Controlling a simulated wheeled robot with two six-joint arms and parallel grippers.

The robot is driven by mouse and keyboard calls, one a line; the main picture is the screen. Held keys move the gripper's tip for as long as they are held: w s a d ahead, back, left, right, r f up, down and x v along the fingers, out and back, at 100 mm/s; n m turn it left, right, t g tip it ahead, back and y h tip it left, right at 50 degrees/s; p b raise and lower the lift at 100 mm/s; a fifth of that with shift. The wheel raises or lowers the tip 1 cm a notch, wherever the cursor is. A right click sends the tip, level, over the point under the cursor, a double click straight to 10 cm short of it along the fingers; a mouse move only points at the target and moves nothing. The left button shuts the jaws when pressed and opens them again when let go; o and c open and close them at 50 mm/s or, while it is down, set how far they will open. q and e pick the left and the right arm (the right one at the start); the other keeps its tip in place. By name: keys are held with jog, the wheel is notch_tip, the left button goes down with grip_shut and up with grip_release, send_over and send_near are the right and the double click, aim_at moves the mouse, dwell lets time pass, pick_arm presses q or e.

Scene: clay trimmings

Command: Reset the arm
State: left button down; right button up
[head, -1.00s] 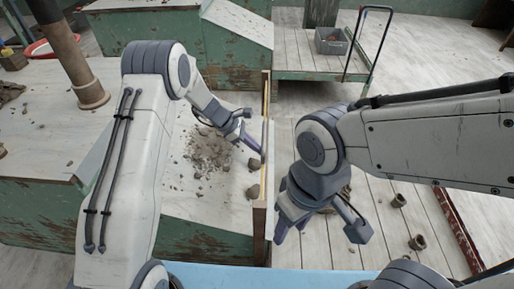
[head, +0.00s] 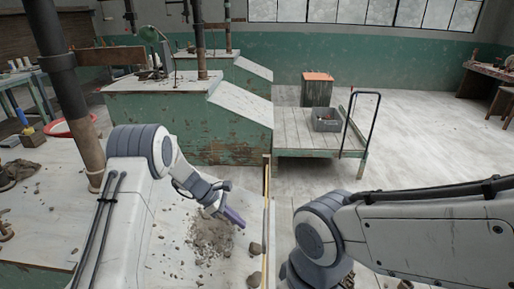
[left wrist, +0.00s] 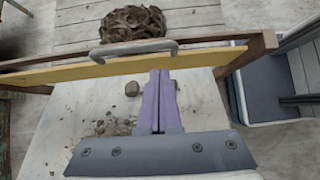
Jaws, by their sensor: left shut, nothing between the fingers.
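My left gripper (head: 234,217) is above the pale worktop (head: 168,232), just left of the upright wooden board. Its purple fingers are shut with nothing between them; they also show together in the left wrist view (left wrist: 160,100). Clay crumbs (head: 208,240) lie scattered on the worktop below, with a clay lump (head: 254,249) beside the board (head: 265,215). In the left wrist view the board has a yellow strip (left wrist: 70,77) and a metal handle (left wrist: 133,48). My right arm comes in from the right; its gripper is below the head picture's edge.
A brown heap of trimmings (left wrist: 133,22) lies on planks beyond the board. A dark post (head: 72,100) stands at the left. A low cart (head: 290,132) with a grey bin (head: 326,119) stands farther back, beside a green stepped block (head: 190,128). Open floor (head: 420,130) lies at the right.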

pick_arm(q)
jog(key=s+d+r+m+g+y+p, duration=0.1)
jog(key=s+d+r+m+y, duration=0.1)
jog(key=s+d+r+m, duration=0.4)
jog(key=s+d+r+m+g+y+p, duration=0.1)
jog(key=s+d+r+m, duration=0.1)
jog(key=s+r+m, duration=0.5)
jog(key=s+a+r+m+y+p, duration=0.1)
jog(key=s+r+m, duration=0.1)
jog(key=s+m, duration=0.2)
jog(key=s+a+r+m+t+y+p, duration=0.1)
jog(key=s+a+r+m, duration=0.1)
jog(key=s, duration=0.8)
jog(key=s+a+r+m+t+y+p, duration=0.1)
jog(key=s+r+m+y, duration=0.1)
jog(key=s+r+m, duration=0.2)
jog(key=s+m, duration=0.2)
jog(key=s, duration=0.2)
jog(key=shift+a+r, duration=0.15)
jog(key=shift+r, duration=0.1)
